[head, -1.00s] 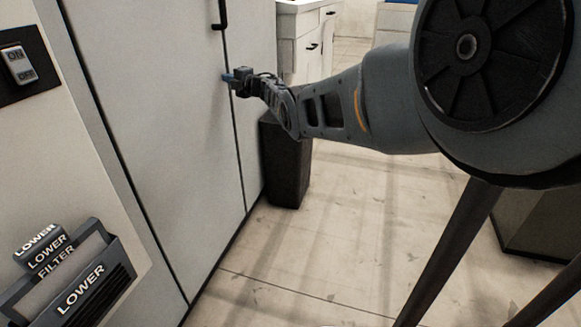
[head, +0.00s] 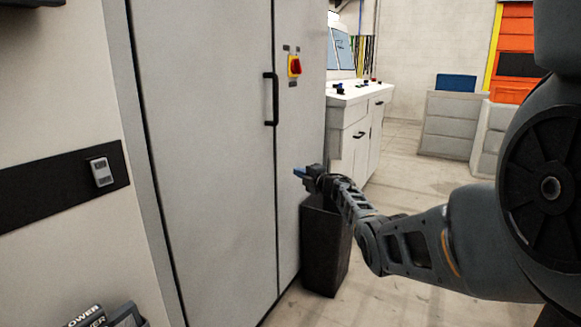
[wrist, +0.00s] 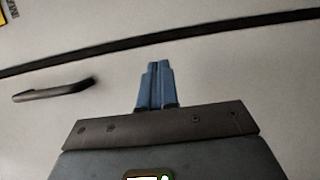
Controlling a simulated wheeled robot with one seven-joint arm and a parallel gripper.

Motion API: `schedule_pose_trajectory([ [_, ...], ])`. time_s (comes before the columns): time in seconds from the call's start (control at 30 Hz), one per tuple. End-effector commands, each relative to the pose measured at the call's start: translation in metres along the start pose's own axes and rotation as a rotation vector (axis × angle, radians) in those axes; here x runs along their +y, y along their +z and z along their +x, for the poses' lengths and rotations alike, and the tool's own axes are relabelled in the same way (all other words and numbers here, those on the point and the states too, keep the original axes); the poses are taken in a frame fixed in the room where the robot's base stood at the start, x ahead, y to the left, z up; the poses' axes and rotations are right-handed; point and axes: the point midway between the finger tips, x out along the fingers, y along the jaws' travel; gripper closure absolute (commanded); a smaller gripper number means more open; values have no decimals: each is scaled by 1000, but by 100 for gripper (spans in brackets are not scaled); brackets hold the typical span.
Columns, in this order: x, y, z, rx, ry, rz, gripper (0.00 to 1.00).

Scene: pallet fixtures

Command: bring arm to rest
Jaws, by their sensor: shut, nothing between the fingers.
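My gripper (head: 299,173) is at the end of my arm, which reaches in from the right in the head view. Its blue fingers are in front of the grey cabinet's (head: 205,150) right door, below the black handle (head: 271,98). In the wrist view the two blue fingers (wrist: 155,85) lie side by side, shut, with nothing between them. The cabinet door surface (wrist: 220,75) fills the wrist view. I cannot tell whether the fingertips touch the door.
A dark bin (head: 325,250) stands on the floor beneath my gripper. A red rotary switch (head: 294,66) is on the cabinet. A white console (head: 350,130) stands behind. A light switch (head: 101,171) is on the left panel. Pale floor is open at the back right.

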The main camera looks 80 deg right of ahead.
Motion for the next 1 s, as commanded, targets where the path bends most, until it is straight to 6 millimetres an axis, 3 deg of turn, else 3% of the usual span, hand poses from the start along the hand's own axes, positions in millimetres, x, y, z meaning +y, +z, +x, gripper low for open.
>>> schedule_pose_trajectory([
  [0.23,0,11,-28,0,0,1,100],
  [0.57,-1,12,-32,1,0,2,100],
  [0.67,-7,-2,-30,11,5,18,100],
  [0.77,-21,-39,-26,39,22,64,100],
  [0.87,-41,-98,-24,78,47,142,100],
  [1.0,-69,-190,-36,133,78,278,100],
])
